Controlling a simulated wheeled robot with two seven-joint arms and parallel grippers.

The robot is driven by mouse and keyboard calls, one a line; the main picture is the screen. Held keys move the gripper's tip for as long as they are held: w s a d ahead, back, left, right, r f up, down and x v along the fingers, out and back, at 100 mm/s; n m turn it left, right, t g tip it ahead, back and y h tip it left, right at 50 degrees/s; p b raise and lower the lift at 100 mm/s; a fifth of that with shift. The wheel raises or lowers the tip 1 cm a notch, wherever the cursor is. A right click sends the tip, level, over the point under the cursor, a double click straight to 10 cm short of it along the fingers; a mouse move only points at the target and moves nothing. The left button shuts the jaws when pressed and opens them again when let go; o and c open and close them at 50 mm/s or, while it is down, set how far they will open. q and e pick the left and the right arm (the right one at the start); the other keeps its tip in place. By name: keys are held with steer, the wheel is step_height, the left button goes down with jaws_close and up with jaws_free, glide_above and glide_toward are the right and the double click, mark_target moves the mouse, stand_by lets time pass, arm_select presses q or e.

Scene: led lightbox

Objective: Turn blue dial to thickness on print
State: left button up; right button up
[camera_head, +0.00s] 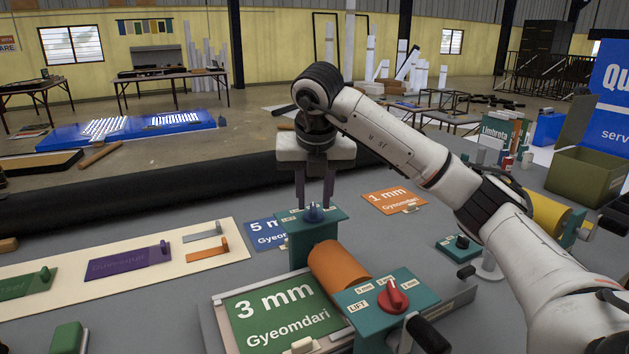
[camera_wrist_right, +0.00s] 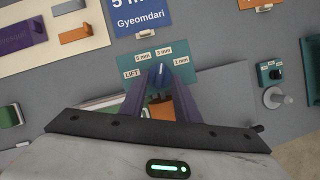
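The blue dial (camera_head: 313,214) sits on top of a teal block with thickness labels, at one end of an orange roller (camera_head: 338,266). In the right wrist view the dial (camera_wrist_right: 160,74) has labels LIFT, 5 mm, 3 mm and 1 mm around it. The print under the roller is a green sheet (camera_head: 262,320) reading "3 mm Gyeomdari". My right gripper (camera_head: 315,203) points down over the blue dial, its fingers apart, one on each side. Contact with the dial cannot be told, and its pointer setting is unclear. My left gripper is not in view.
A red dial (camera_head: 393,297) sits on a second teal block at the roller's near end. A blue 5 mm sheet (camera_head: 262,233) and an orange 1 mm sheet (camera_head: 394,200) lie behind. A cream board (camera_head: 120,277) with coloured plates lies left. A green bin (camera_head: 590,177) stands at the right.

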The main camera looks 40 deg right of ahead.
steer(key=v, duration=0.9)
steer(key=shift+a, duration=0.1)
stand_by(0.4)
